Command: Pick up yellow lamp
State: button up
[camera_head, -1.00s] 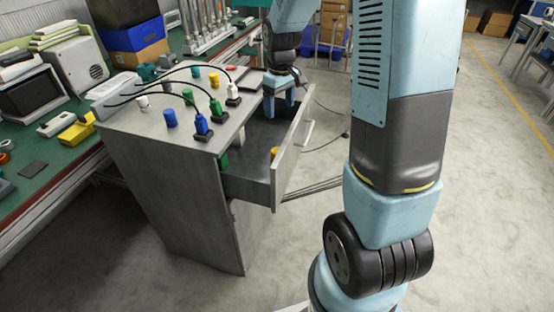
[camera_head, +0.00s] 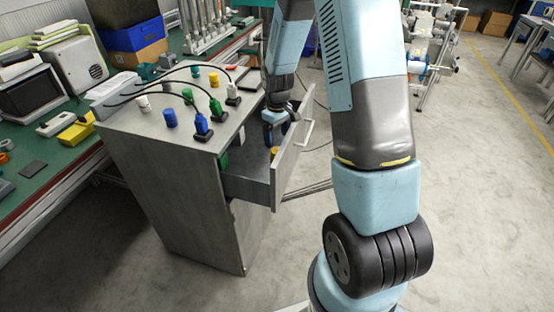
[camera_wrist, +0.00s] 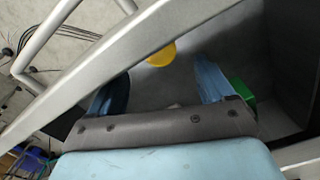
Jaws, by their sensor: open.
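A small round yellow thing, which looks like the yellow lamp (camera_head: 274,151), lies in the open drawer (camera_head: 246,188) of the grey cabinet. In the wrist view, the yellow lamp (camera_wrist: 162,55) shows on the drawer floor beyond and between my fingers, partly cut off by the drawer's front wall. My gripper (camera_head: 277,133) is over the drawer, pointing down. In the wrist view my gripper (camera_wrist: 158,88) is open, with nothing between its fingers.
A green block (camera_wrist: 241,90) lies in the drawer beside my right finger. The drawer front (camera_head: 292,160) and its handle (camera_head: 307,131) stand close to my gripper. Several coloured lamps, including another yellow one (camera_head: 213,79), and cables stand on the cabinet top (camera_head: 150,125).

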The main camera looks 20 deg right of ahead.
aim_at(277, 149)
jog(key=shift+f, duration=2.7)
jog(key=c, duration=1.5)
jog(key=shift+w+r, duration=0.1)
